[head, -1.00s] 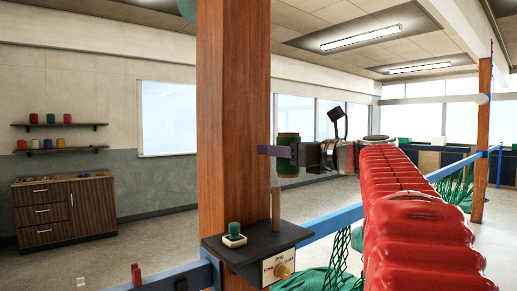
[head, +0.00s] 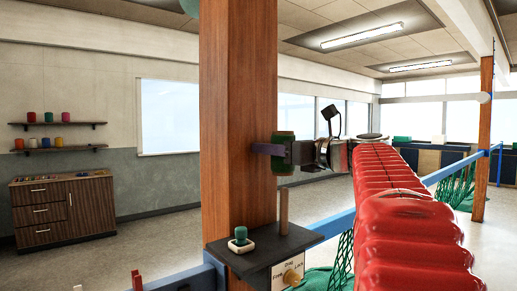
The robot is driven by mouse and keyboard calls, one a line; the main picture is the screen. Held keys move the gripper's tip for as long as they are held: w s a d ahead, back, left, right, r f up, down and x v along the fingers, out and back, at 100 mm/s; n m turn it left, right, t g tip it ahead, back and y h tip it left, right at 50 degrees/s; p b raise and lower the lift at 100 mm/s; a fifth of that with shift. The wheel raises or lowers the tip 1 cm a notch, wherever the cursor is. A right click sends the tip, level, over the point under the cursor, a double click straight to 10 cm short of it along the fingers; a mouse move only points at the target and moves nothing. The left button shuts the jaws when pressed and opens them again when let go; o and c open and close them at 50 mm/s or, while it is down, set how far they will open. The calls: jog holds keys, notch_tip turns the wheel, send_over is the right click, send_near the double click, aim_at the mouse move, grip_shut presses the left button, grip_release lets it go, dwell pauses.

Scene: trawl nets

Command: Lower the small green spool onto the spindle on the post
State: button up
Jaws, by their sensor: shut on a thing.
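My gripper (head: 278,150) is shut on the small green spool (head: 285,166) and holds it upright in the air, in front of the right edge of the wooden post (head: 238,110). The spindle (head: 284,206) is a brown upright peg on a dark shelf (head: 270,243) fixed to the post. In the picture the spool is straight above the spindle, with a clear gap between its bottom and the peg's tip. The depth between them is hard to judge. My gripper hides the middle of the spool.
A green knob on a pale square base (head: 241,241) sits on the shelf left of the spindle. A panel with a brass knob (head: 291,277) is on the shelf's front. A blue rail (head: 332,225) and green netting (head: 345,250) lie behind.

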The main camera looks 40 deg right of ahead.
jog(key=shift+s+d, duration=0.15)
jog(key=shift+f, duration=0.1)
jog(key=shift+f, duration=1.35)
jog(key=shift+f, duration=5.85)
jog(key=o, duration=1.2)
